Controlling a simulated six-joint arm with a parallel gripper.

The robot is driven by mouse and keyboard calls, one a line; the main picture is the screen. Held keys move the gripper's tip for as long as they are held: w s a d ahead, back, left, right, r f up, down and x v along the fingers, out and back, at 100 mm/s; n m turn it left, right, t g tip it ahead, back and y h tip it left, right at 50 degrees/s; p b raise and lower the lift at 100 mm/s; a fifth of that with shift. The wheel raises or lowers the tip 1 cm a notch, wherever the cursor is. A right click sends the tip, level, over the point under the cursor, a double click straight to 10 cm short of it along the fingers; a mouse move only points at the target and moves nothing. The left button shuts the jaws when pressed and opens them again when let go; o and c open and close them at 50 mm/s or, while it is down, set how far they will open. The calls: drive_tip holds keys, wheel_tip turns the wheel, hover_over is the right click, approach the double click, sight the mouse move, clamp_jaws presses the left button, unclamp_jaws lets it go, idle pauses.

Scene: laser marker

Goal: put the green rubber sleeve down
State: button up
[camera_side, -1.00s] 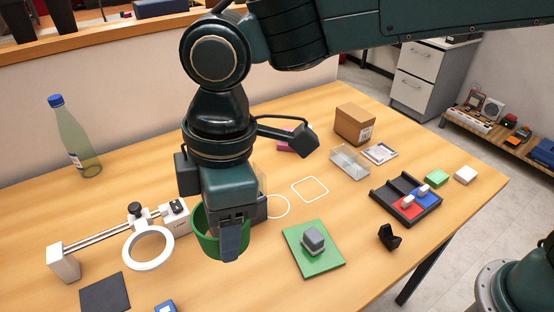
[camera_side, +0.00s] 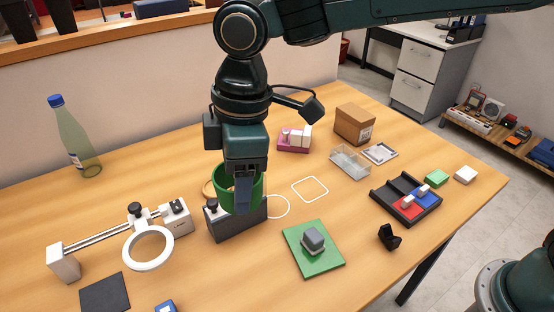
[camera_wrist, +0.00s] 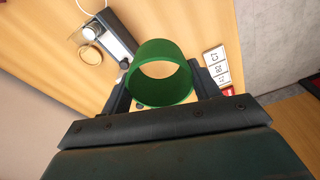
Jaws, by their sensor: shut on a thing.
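The green rubber sleeve (camera_side: 250,193) is a wide, open ring. My gripper (camera_side: 243,192) is shut on it. In the side view they are in front of, and appear above, a dark grey block-shaped device (camera_side: 236,226) with a black knob. One finger covers part of the sleeve's near wall. In the wrist view the sleeve (camera_wrist: 160,74) sits between the two fingers of my gripper (camera_wrist: 160,92), and bare wood shows through its opening.
A white ring on a rail fixture (camera_side: 148,248) stands to the left. White circle (camera_side: 288,207) and rounded-square (camera_side: 325,187) outlines mark the table at right. A green mat (camera_side: 321,262) bears a grey block. A pink block holder (camera_side: 293,147) stands behind.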

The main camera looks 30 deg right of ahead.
drive_tip(key=w+d+m, duration=0.2)
drive_tip(key=w+d, duration=0.2)
drive_tip(key=d, duration=0.7)
drive_tip(key=w+d+m, duration=0.3)
drive_tip(key=w+d, duration=0.2)
drive_tip(key=d, duration=0.7)
drive_tip(key=w+d+m, duration=0.2)
drive_tip(key=w+d, duration=0.2)
drive_tip(key=d, duration=0.7)
drive_tip(key=s+d+m, duration=0.2)
drive_tip(key=s+d, duration=0.2)
drive_tip(key=d, duration=0.7)
drive_tip(key=s+d+m+t+h, duration=0.1)
drive_tip(key=s+d+m, duration=0.25)
drive_tip(key=d, duration=0.75)
drive_tip(key=s+d+m, duration=0.2)
drive_tip(key=s+d, duration=0.3)
drive_tip(key=d, duration=0.6)
wheel_tip(320, 180, down, 16)
drive_tip(key=shift+r, duration=0.25)
drive_tip(key=shift+f, duration=2.1)
drive_tip(key=shift+f, duration=0.1)
